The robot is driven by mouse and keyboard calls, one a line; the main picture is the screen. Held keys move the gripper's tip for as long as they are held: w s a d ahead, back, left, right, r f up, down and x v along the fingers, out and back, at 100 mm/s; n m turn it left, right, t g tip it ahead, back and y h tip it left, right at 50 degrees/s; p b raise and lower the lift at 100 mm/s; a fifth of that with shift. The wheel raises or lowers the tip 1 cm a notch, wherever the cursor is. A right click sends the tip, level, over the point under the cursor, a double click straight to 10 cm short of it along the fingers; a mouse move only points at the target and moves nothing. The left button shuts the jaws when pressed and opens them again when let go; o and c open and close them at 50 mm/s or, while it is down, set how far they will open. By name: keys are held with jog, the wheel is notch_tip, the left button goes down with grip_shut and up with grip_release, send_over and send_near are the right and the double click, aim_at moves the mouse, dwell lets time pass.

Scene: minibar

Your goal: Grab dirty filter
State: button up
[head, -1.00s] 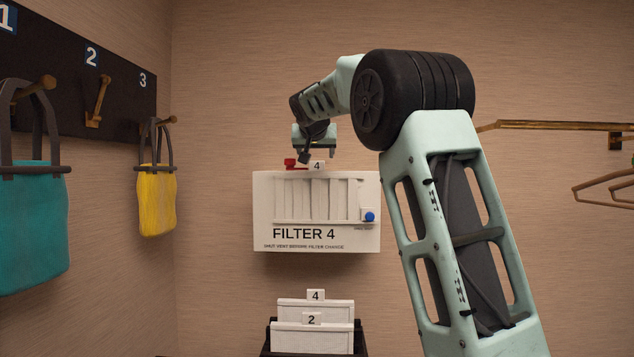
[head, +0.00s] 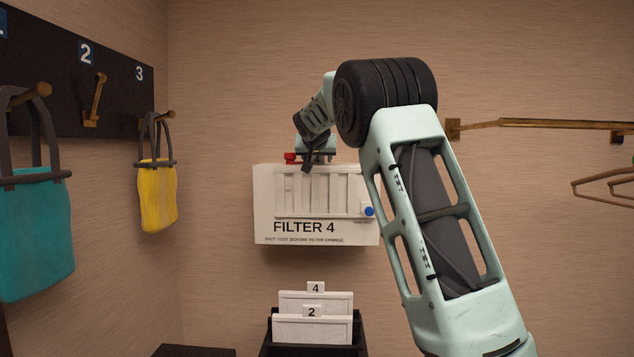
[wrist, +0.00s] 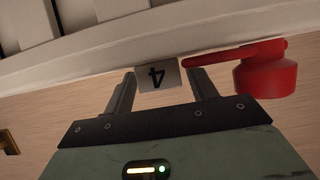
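The dirty filter sits inside the white FILTER 4 box (head: 315,228) on the wall. Only its white tab marked 4 (wrist: 158,77) shows, on top of the box in the wrist view; the filter body is hidden. My gripper (wrist: 163,80) is open, with one finger on each side of the tab. Its fingertips are close to the tab, with gaps visible on both sides. In the head view my gripper (head: 317,155) is just above the box's top edge, and my wrist hides the tab.
A red lever (wrist: 268,72) is right beside the tab; it also shows in the head view (head: 291,158). A blue button (head: 369,211) is on the box front. Below, a black holder (head: 357,343) bears white filters tabbed 4 (head: 316,300) and 2 (head: 312,328). Bags hang left.

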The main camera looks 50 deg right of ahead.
jog(key=c, duration=1)
jog(key=shift+r, duration=0.15)
